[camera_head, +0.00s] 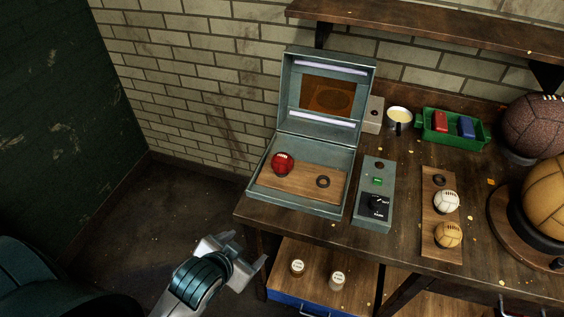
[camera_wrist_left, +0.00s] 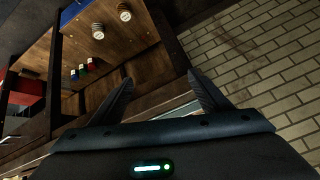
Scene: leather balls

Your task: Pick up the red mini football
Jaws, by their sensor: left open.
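The red mini football (camera_head: 282,163) sits in the left part of the open grey-green case (camera_head: 310,207) on the workbench, on a wooden insert next to an empty dark ring (camera_head: 323,182). My left gripper (camera_head: 250,252) is open and empty. It is in front of the bench's left front edge, below and to the left of the case. In the left wrist view its two fingers (camera_wrist_left: 160,98) are spread apart with nothing between them. The ball does not show in the left wrist view. My right gripper is not in view.
A grey control box (camera_head: 373,190) stands right of the case. A wooden strip (camera_head: 440,210) holds a white ball (camera_head: 446,201) and a tan ball (camera_head: 448,234). The case's raised lid (camera_head: 325,130) stands behind the ball. An open drawer (camera_head: 325,265) juts out below the bench.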

